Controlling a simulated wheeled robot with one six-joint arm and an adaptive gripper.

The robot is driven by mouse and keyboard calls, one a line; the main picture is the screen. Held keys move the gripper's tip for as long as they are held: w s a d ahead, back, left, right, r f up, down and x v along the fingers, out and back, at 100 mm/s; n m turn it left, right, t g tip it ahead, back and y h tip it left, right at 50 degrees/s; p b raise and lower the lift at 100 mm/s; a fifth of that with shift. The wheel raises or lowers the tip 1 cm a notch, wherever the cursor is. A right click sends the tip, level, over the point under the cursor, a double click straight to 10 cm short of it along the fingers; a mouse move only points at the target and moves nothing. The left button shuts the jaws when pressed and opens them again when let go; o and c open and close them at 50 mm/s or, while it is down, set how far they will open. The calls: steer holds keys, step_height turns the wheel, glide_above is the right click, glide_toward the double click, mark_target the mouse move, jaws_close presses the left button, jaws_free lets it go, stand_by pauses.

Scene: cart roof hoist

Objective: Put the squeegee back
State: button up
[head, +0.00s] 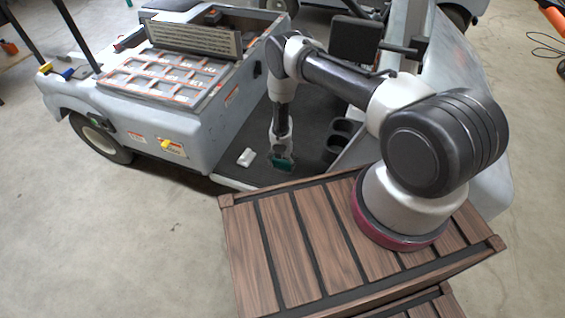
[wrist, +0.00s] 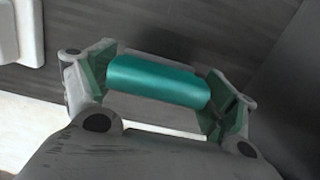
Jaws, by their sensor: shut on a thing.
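The squeegee shows as a teal cylindrical handle (wrist: 155,82) in the wrist view, lying across between the two green-padded fingers of my gripper (wrist: 165,88). My gripper is shut on it. In the head view my gripper (head: 281,163) hangs down over the dark floor of the cart, and a teal part of the squeegee (head: 283,165) shows at its tip. The rest of the squeegee is hidden or too small to make out. I cannot tell whether it touches the cart floor.
A white block (head: 246,157) lies on the cart floor left of my gripper; a pale object (wrist: 20,30) shows in the wrist view. The cart's battery bay (head: 165,75) stands behind left. Cup holders (head: 341,135) are to the right. A wooden slatted platform (head: 300,235) is in front.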

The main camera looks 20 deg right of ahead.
mark_target(282, 161)
steer(key=o, duration=0.9)
steer(key=r, duration=1.2)
steer(key=shift+s+a, duration=0.15)
steer(key=shift+s, duration=0.1)
